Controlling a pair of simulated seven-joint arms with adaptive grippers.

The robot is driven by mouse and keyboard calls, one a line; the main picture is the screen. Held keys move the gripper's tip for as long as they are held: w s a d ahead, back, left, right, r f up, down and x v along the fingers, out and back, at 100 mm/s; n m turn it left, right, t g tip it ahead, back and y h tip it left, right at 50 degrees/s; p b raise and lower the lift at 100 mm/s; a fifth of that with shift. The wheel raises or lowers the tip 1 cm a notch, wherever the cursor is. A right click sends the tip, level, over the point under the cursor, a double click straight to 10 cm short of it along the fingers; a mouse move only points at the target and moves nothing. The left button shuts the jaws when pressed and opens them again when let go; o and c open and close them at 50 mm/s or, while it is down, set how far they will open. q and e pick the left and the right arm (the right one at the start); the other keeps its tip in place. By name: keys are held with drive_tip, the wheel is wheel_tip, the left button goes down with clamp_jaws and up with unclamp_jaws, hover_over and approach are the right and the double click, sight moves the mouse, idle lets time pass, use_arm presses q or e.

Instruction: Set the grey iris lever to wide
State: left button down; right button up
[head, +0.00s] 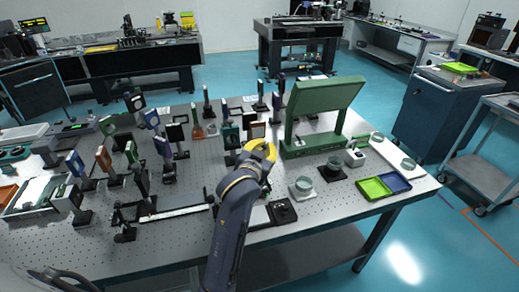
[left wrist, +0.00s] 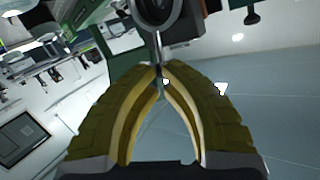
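In the left wrist view a dark round ring, the iris (left wrist: 158,10), shows at the top, cut by the frame edge. A thin grey lever (left wrist: 158,46) hangs from it toward my fingertips. My left gripper (left wrist: 161,72) has its yellow fingertips close together with the lever's end between them. In the head view my left gripper (head: 262,152) is over the middle of the perforated table, left of the green panel. The iris and lever cannot be made out there behind the gripper. My right gripper is not in view.
The perforated table (head: 180,232) carries several post-mounted optics on its left half. A large green panel (head: 322,105) stands to the right of my gripper. Small round parts, a green tray (head: 373,188) and a blue tray (head: 396,183) lie near the right edge.

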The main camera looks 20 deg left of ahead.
use_arm(q)
drive_tip(key=shift+w+d+f+m+g, duration=0.15)
drive_tip(key=shift+w+d+m+g, duration=0.15)
drive_tip(key=shift+d+m, duration=0.1)
drive_tip(key=v, duration=0.7)
drive_tip(key=shift+s, duration=0.25)
drive_tip(key=shift+d, duration=0.15)
